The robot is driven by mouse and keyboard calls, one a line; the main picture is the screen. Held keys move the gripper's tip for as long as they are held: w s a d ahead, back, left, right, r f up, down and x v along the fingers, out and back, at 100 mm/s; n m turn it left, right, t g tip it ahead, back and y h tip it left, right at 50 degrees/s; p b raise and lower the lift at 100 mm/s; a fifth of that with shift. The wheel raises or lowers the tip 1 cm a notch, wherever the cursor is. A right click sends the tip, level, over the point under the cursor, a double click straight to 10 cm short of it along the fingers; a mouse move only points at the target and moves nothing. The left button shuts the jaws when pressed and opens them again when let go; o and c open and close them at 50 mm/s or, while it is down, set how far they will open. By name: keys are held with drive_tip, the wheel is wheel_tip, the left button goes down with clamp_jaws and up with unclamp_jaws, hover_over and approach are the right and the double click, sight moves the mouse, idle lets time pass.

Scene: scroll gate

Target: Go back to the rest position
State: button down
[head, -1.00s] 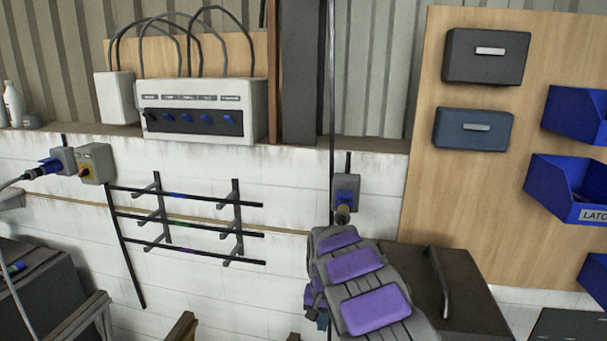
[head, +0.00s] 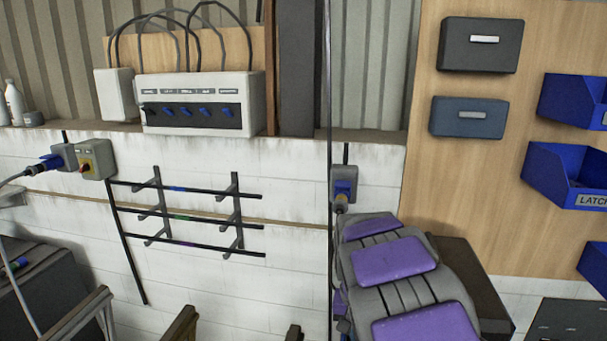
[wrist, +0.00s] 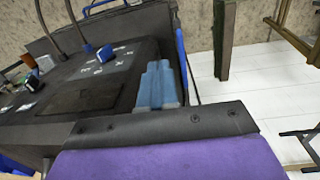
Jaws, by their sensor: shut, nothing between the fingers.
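My gripper (wrist: 160,85) shows in the wrist view as narrow blue-grey fingers close together beyond a dark bar and purple padding. It is shut with nothing held. In the head view my grey and purple padded arm fills the lower right, and the fingertips cannot be made out there. Past the arm's far end a grey wall socket (head: 344,184) with a blue front and a plug is on the white wall. In the wrist view a dark panel (wrist: 90,90) with blue knobs lies to the left of the fingers; I cannot tell how far off.
A dark box (head: 465,275) lies partly behind my arm. A wooden board (head: 470,190) on the right carries two drawers and blue bins (head: 562,178). A rack of black bars (head: 185,215) and a switch box (head: 95,159) are on the left wall. White floor (wrist: 260,85) shows at right in the wrist view.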

drive_tip(key=s+d+f+n+b, duration=0.1)
drive_tip(key=s+f+b, duration=0.1)
drive_tip(key=s, duration=1.5)
drive_tip(key=s+d+f+n+g+b, duration=0.1)
drive_tip(key=s+b, duration=0.4)
drive_tip(key=s, duration=1.3)
drive_tip(key=shift+d+f+n+g+y, duration=0.3)
drive_tip(key=shift+d+f+y, duration=0.1)
drive_tip(key=shift+f, duration=0.5)
drive_tip(key=shift+s, duration=0.1)
